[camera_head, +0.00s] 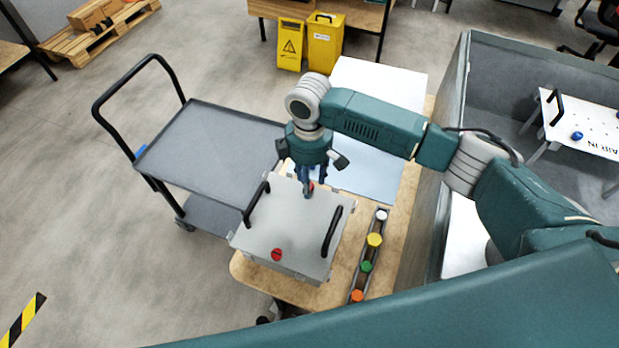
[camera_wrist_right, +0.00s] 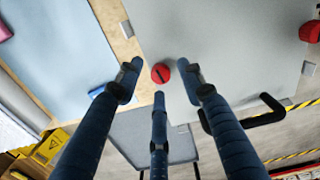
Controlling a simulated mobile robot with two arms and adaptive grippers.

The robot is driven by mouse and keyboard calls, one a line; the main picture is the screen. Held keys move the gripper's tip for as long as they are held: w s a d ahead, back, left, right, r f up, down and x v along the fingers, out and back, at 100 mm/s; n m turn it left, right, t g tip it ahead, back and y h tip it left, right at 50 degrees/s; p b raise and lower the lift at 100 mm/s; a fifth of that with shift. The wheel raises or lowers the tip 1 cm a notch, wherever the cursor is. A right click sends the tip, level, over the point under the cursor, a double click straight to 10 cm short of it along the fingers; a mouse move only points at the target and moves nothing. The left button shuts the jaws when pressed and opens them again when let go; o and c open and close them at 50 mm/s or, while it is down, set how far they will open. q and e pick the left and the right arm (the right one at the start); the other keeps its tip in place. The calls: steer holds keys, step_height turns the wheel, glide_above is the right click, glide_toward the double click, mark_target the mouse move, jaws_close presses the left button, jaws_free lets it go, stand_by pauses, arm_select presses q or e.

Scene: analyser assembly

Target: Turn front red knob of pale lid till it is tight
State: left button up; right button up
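The pale grey lid (camera_head: 277,222) lies on a box on a wooden table, with two black handles (camera_head: 333,231). One red knob (camera_head: 277,254) is at its near edge in the head view. The other red knob (camera_head: 311,186) is at its far edge, partly hidden by my right gripper (camera_head: 308,188). In the right wrist view, the fingers of my right gripper (camera_wrist_right: 160,78) stand apart around a red knob (camera_wrist_right: 161,73), with gaps visible beside it. The second red knob (camera_wrist_right: 310,31) shows at the right edge. My left gripper is not in view.
A rack of coloured caps (camera_head: 367,266) stands right of the lid. A grey trolley (camera_head: 215,150) is on the left. Pale sheets (camera_head: 372,175) lie behind the lid. A grey-and-teal partition (camera_head: 452,120) stands right of the table.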

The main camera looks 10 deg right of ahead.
steer(key=shift+a+f, duration=0.1)
steer(key=shift+f, duration=0.45)
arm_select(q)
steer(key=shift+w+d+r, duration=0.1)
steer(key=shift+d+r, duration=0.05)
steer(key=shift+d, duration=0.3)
arm_select(e)
jaws_close()
steer(key=m+p, duration=0.1)
steer(key=p, duration=0.2)
steer(key=shift+r+m, duration=0.3)
steer(key=shift+m, duration=0.1)
steer(key=shift+f+m, duration=0.25)
steer(key=shift+m, duration=0.05)
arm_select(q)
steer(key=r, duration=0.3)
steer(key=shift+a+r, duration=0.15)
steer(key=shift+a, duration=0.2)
arm_select(e)
jaws_free()
step_height(320, 180, up, 12)
